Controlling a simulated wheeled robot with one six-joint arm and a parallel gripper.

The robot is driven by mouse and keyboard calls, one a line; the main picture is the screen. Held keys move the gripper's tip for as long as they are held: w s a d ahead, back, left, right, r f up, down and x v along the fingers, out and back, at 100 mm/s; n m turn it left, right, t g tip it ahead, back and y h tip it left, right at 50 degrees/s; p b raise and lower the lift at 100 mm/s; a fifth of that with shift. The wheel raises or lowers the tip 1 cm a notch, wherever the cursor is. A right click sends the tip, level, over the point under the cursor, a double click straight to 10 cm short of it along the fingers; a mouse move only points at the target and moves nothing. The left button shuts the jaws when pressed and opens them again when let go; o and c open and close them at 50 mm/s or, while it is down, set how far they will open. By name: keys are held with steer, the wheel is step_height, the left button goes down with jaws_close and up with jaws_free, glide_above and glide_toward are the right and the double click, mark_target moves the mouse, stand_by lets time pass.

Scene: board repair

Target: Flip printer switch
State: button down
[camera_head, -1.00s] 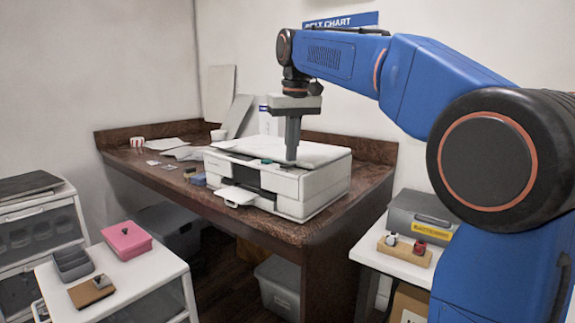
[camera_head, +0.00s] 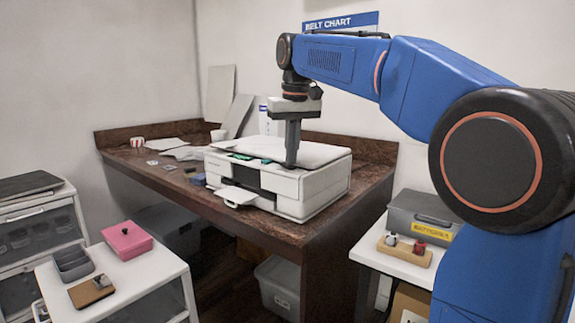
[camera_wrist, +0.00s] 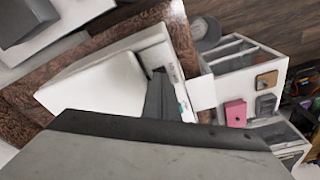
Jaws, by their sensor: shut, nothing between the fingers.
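A white printer (camera_head: 318,185) stands on the brown desk, with its output tray sticking out in front. A dark panel with green parts (camera_head: 262,160) shows on its top front; I cannot make out the switch itself. My gripper (camera_head: 290,165) points down at the printer's top near its front edge. Its fingers are shut and empty, and whether they touch the printer cannot be told. In the wrist view the printer (camera_wrist: 95,90) lies beneath my gripper (camera_wrist: 160,75), whose fingers reach toward the printer's front panel.
The brown desk (camera_head: 285,232) also carries papers, a cup (camera_head: 218,135) and small items at the left. A pink box (camera_head: 127,240) and a grey tray sit on a white drawer unit at the front left. A grey battery case (camera_head: 425,215) stands at the right.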

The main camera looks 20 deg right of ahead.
step_height(320, 180, up, 7)
stand_by(0.9)
steer(key=shift+s+f, duration=0.1)
steer(key=s+d+f+t, duration=0.1)
steer(key=s+d+f, duration=0.2)
steer(key=s+f, duration=1.3)
steer(key=s+d+f+m+t, duration=0.1)
steer(key=s+d+f, duration=0.3)
steer(key=s+f, duration=1.3)
step_height(320, 180, down, 3)
steer(key=shift+f+t, duration=0.1)
steer(key=shift+t, duration=0.4)
